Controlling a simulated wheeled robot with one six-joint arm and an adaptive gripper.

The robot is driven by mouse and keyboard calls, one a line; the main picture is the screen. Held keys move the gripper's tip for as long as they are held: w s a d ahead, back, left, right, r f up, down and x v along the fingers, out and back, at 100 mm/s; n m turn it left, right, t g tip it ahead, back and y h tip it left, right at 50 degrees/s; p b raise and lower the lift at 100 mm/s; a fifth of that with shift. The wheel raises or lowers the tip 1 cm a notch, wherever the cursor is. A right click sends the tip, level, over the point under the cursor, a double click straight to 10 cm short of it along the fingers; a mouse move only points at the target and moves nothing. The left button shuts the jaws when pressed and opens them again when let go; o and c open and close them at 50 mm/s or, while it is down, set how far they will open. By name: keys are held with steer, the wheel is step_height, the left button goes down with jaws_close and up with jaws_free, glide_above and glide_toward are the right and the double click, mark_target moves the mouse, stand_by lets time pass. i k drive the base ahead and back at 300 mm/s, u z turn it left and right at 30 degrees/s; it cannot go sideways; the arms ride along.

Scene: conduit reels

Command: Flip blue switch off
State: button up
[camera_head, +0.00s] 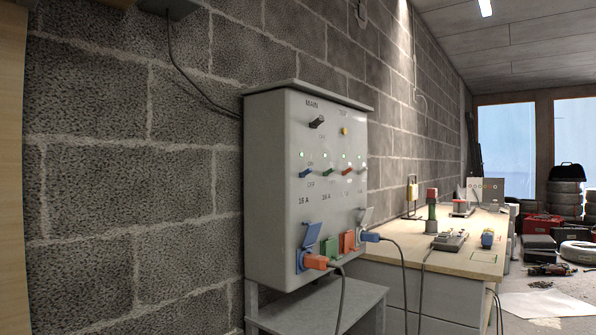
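The blue switch (306,172) is a small lever at the left end of a row of switches on the front of a grey power box (272,190). ON is printed above it and OFF below it. A green light (301,154) above it is lit. The lever is too small to tell its position for certain. A green switch (328,173) and a red switch (347,171) sit to its right, with a dark one (362,169) at the end. My gripper is not in view, and nothing covers the blue switch.
A black MAIN knob (317,122) and yellow button (345,130) sit above the switches. Below, an orange plug (316,262) and blue plug (369,237) stick out with hanging cables. A cluttered workbench (465,262) stands to the right. A block wall (95,190) is behind.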

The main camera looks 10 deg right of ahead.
mark_target(303, 174)
steer(key=z, duration=0.1)
steer(key=k, duration=0.6)
steer(key=z, duration=0.65)
steer(key=i, duration=1)
steer(key=u, duration=0.45)
